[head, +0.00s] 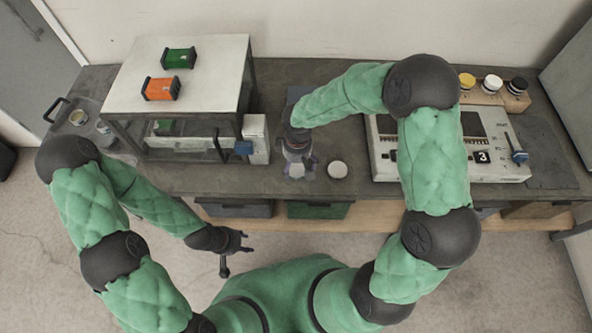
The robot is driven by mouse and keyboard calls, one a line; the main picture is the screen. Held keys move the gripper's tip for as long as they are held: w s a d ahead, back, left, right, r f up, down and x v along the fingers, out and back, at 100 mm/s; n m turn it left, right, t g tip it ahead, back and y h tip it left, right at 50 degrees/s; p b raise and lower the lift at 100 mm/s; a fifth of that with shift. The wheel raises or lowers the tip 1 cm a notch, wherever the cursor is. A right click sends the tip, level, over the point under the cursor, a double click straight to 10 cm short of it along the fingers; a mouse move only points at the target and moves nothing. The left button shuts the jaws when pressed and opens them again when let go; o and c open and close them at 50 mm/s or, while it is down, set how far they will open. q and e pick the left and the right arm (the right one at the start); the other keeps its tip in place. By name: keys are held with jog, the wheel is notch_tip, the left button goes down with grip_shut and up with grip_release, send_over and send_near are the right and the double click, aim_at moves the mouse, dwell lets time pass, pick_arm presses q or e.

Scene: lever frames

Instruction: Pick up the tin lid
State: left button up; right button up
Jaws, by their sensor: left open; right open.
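My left gripper (236,262) is open and empty, in front of the worktop and over the floor.
A glass-sided cabinet (200,75) with a green and an orange pack on top stands left. A pale panel device (450,172) with a lever stands right. Several lidded jars (491,84) sit in a rack behind it.

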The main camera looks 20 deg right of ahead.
aim_at(296, 170)
notch_tip(296, 170, down, 2)
jog(key=shift+f, duration=0.2)
jog(key=c, duration=1)
jog(key=shift+r, duration=0.15)
